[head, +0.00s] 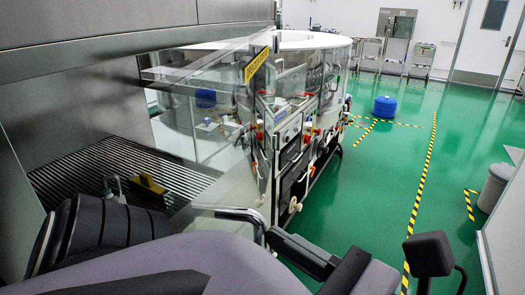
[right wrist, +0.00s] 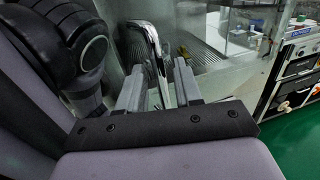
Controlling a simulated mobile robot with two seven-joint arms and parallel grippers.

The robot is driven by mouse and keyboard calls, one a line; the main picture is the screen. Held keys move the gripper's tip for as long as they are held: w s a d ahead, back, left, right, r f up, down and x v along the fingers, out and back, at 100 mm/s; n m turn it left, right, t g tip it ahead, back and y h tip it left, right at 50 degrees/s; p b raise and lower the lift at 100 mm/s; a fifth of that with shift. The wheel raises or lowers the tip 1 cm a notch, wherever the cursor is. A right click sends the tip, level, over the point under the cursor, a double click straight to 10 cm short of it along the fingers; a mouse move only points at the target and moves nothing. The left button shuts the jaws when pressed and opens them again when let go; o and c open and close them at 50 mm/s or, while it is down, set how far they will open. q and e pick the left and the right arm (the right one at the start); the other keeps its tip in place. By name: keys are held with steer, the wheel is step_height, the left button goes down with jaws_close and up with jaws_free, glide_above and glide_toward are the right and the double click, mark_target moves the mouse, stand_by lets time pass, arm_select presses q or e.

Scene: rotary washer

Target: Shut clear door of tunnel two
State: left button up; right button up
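The clear door (head: 232,185) is a transparent panel standing open at an angle in front of a steel tunnel. A curved chrome handle (head: 235,212) is at its lower part; it also shows in the right wrist view (right wrist: 150,38). My right gripper (head: 275,236) is at the near end of this handle. In the right wrist view, the fingers of my right gripper (right wrist: 160,88) are apart, with the handle passing between them; firm contact on both sides is not clear. My left gripper is not in view. The tunnel number cannot be read.
The tunnel has a ribbed grey floor (head: 120,160) with a yellow bracket (head: 149,187). A washer frame (head: 290,165) with a round white top stands right of the door.

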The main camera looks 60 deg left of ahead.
steer(key=shift+b+v, duration=0.85)
steer(key=shift+v, duration=1.75)
